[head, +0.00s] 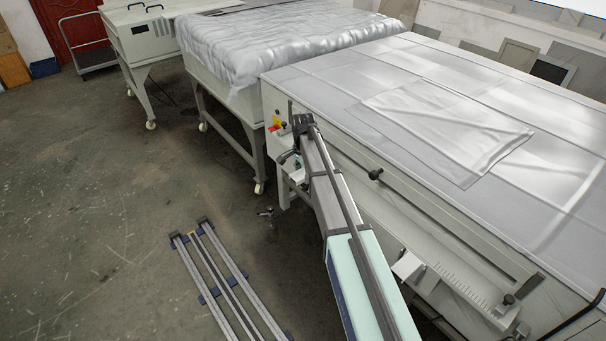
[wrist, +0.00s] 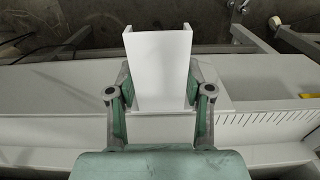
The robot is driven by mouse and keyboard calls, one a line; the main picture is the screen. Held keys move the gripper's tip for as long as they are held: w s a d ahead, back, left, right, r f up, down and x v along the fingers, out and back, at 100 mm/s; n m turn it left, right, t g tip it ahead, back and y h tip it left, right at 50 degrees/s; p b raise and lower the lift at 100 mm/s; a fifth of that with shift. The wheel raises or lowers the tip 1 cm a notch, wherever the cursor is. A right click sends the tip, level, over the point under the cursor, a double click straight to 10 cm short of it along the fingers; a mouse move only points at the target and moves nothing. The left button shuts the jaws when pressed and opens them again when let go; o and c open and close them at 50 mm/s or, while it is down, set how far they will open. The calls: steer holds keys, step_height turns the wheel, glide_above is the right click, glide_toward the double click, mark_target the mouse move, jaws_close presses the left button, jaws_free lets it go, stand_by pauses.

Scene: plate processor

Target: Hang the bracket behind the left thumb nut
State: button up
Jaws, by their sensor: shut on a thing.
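The white, channel-shaped bracket (wrist: 158,68) is between the fingers of my gripper (wrist: 160,92) in the wrist view, which is shut on its sides. In the head view, a small white part beside my arm (head: 297,176) at the processor's left end looks like the bracket, mostly hidden by the arm. The processor (head: 420,225) has a ruled scale (head: 455,284) at right with a dark thumb nut (head: 508,299). I cannot make out the left thumb nut; my arm covers much of that area. I cannot tell whether the bracket touches the processor.
A dark knob (head: 376,174) sticks out of the processor's front. A white block (head: 408,265) sits left of the right scale. A ruled edge (wrist: 270,118) shows in the wrist view. Rails (head: 225,280) lie on the floor; a plastic-covered table (head: 270,45) stands behind. Open floor lies left.

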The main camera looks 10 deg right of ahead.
steer(key=shift+f, duration=0.25)
steer(key=o, duration=1.3)
steer(key=shift+o, duration=0.2)
step_height(320, 180, up, 12)
steer(key=s+f+n+g, duration=0.2)
steer(key=s+f+n, duration=0.2)
steer(key=s+f, duration=1)
steer(key=s+f+n+g, duration=0.2)
steer(key=s+f+n, duration=0.2)
steer(key=s+f, duration=1)
steer(key=s+f+n+g, duration=0.2)
steer(key=s+f, duration=1.2)
steer(key=s, duration=2)
steer(key=n+b, duration=0.1)
steer(key=n, duration=0.1)
steer(key=shift+f+n+g, duration=0.25)
steer(key=shift+n+g, duration=0.05)
steer(key=shift+g, duration=0.1)
